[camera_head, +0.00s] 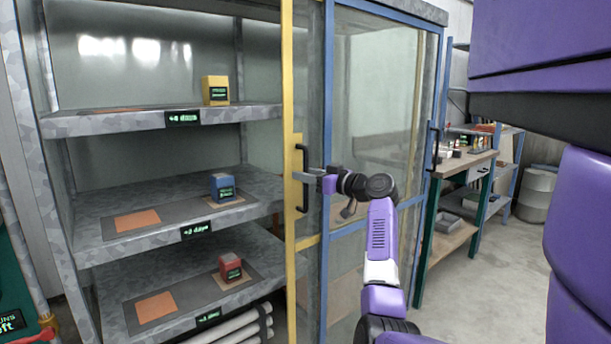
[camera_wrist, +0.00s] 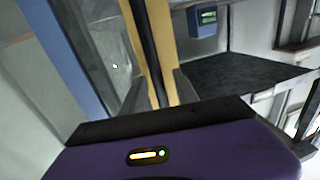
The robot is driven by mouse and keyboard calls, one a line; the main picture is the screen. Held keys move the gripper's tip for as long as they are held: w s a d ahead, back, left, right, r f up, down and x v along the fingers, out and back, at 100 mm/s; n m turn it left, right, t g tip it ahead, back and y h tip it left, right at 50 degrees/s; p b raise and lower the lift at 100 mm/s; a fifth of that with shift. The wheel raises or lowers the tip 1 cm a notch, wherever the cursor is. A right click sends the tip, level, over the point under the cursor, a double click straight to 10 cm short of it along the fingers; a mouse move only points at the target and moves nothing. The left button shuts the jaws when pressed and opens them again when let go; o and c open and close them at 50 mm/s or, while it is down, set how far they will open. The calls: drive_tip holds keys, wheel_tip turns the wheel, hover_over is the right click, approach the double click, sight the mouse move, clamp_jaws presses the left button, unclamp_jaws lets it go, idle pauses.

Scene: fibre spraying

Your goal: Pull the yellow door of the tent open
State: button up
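The yellow door frame (camera_head: 289,90) of the tent stands upright between the shelves and the blue-framed glass panel (camera_head: 328,90). Its black vertical handle (camera_head: 303,178) is on the near face. My gripper (camera_head: 314,176) reaches the handle from the right. In the wrist view my gripper (camera_wrist: 158,90) has its fingers apart, with the handle (camera_wrist: 145,50) between them and the yellow frame (camera_wrist: 172,40) behind. A gap shows beside the handle, so the fingers are not closed on it. The shelves left of the yellow frame show without a visible panel in front.
Three shelves hold a yellow box (camera_head: 215,90), a blue box (camera_head: 222,187) and a red box (camera_head: 230,267). A second black handle (camera_head: 432,148) is on the blue frame. A workbench (camera_head: 455,165) and a drum (camera_head: 537,195) stand right. Floor is clear at lower right.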

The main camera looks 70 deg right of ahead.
drive_tip(key=v, duration=0.7)
drive_tip(key=shift+s, duration=0.25)
idle(0.3)
